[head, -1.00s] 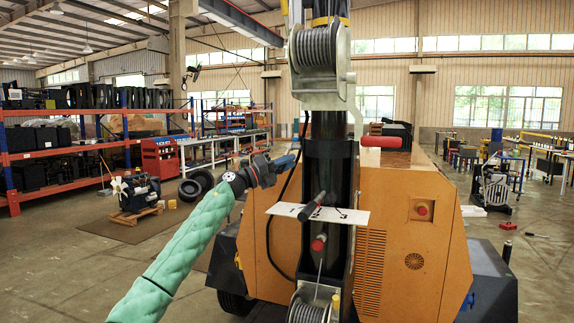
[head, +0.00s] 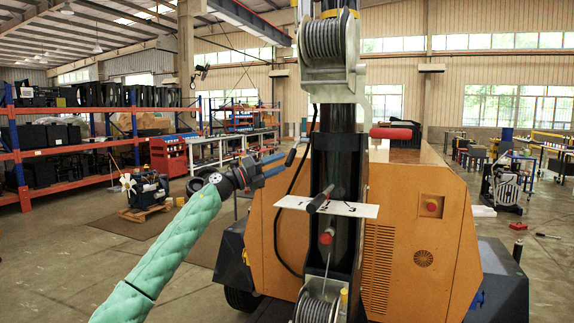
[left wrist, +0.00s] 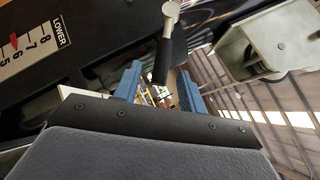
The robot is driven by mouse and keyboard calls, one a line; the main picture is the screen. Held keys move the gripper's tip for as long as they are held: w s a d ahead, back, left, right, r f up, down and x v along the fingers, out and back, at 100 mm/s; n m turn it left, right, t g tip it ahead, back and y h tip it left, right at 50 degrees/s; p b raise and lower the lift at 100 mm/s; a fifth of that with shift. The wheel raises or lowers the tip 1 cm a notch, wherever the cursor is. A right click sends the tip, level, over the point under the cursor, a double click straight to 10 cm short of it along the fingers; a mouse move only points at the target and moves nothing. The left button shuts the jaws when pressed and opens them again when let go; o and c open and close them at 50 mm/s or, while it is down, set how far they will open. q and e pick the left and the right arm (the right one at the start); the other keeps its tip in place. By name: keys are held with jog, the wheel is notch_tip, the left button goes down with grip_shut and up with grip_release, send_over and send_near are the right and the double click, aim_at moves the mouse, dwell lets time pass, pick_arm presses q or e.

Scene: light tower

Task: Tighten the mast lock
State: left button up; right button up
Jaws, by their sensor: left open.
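The black mast (head: 340,190) of the light tower stands upright before me. My left gripper (head: 278,164), with blue fingers, is open to the left of the mast. A lever with a dark grip (head: 291,157) shows at its fingertips. In the left wrist view, a black grip (left wrist: 163,62) with a silver hub lies at the gap between my open fingers (left wrist: 159,88); I cannot tell whether they touch it. Another black-gripped lever (head: 319,199) is in front of a numbered white plate (head: 355,210). I cannot tell which part is the mast lock. My right gripper is not in view.
A cable winch (head: 326,40) is above and another winch (head: 316,308) is below on the mast. The orange housing (head: 425,250) is behind. In the left wrist view, a scale plate (left wrist: 40,52) reads LOWER.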

pick_arm(q)
jog(key=shift+s+a+f, duration=0.15)
jog(key=shift+s+a, duration=0.1)
jog(key=shift+a, duration=0.2)
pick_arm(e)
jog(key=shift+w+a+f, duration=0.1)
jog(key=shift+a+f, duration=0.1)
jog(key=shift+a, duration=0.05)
